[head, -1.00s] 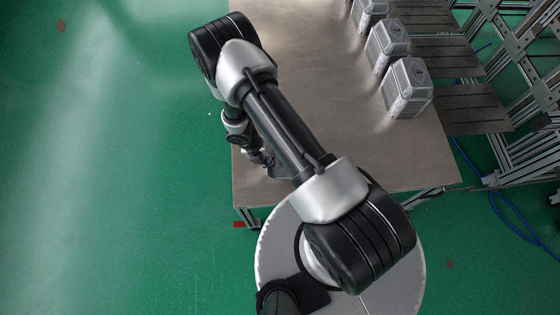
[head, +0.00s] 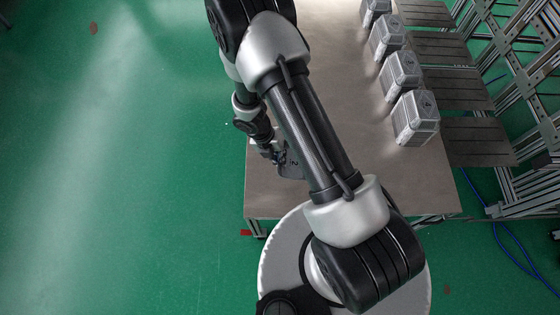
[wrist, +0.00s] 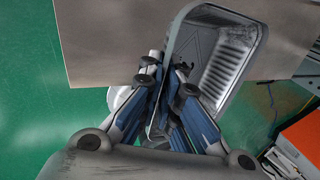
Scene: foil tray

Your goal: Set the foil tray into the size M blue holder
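The foil tray (wrist: 232,60) is silver with ribbed walls and fills the upper middle of the wrist view, tilted there beside the table top. My gripper (wrist: 168,95) has its blue fingers closed on one wall of the tray, with the rim running between them. In the head view my gripper (head: 282,156) is low over the left front of the table, partly behind my arm. The tray is mostly hidden there. I cannot make out a blue holder or a size mark in either view.
The bare table (head: 320,80) is clear in its middle. A metal frame (head: 520,100) stands further right. An orange object (wrist: 302,135) shows in the wrist view.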

